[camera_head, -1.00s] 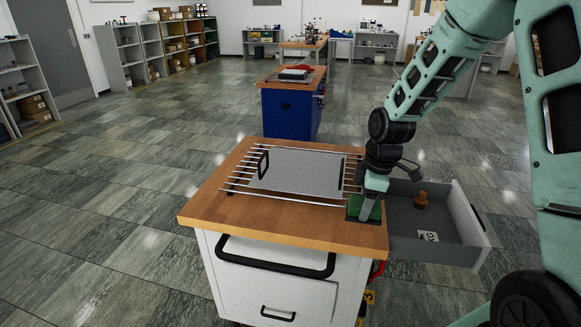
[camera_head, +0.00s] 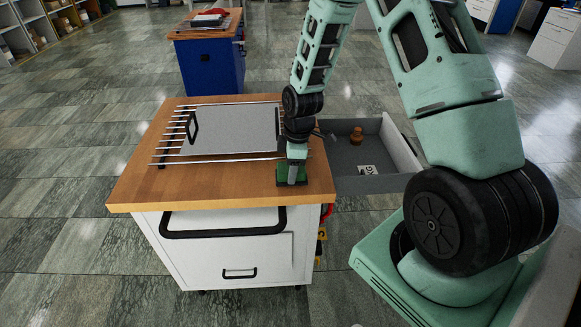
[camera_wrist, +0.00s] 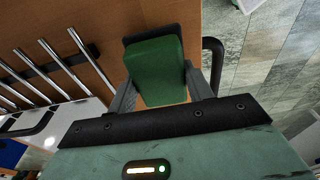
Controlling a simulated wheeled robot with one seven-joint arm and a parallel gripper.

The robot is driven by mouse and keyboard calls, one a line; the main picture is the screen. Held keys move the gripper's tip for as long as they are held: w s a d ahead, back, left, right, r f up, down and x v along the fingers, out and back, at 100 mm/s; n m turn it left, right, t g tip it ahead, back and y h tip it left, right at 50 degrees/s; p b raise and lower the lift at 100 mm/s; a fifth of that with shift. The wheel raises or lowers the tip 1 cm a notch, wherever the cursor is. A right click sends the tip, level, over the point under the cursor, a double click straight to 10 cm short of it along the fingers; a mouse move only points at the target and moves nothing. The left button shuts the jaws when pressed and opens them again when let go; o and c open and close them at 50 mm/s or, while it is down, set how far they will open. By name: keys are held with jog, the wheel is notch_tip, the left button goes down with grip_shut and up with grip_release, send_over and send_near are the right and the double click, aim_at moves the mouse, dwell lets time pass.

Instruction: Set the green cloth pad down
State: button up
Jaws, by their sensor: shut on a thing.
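The green cloth pad (camera_head: 291,181) is at the right front part of the wooden cart top (camera_head: 230,191), beside the ends of the metal rods. My gripper (camera_head: 291,179) points down over it. In the wrist view the pad (camera_wrist: 158,68) lies between my two fingers, and my gripper (camera_wrist: 160,92) is shut on it. A dark edge shows at the pad's far end. The pad looks to be at or just above the wood; I cannot tell whether it touches.
A grey plate with black handles (camera_head: 235,128) lies on the metal rods (camera_head: 180,160), left of my gripper. An open drawer (camera_head: 390,160) juts out right of the cart, with a brown object (camera_head: 356,135) inside. Bare wood lies along the front edge. A blue cabinet (camera_head: 210,68) stands behind.

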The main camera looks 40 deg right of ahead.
jog(key=shift+f, duration=0.25)
jog(key=shift+f, duration=0.15)
jog(key=o, duration=1)
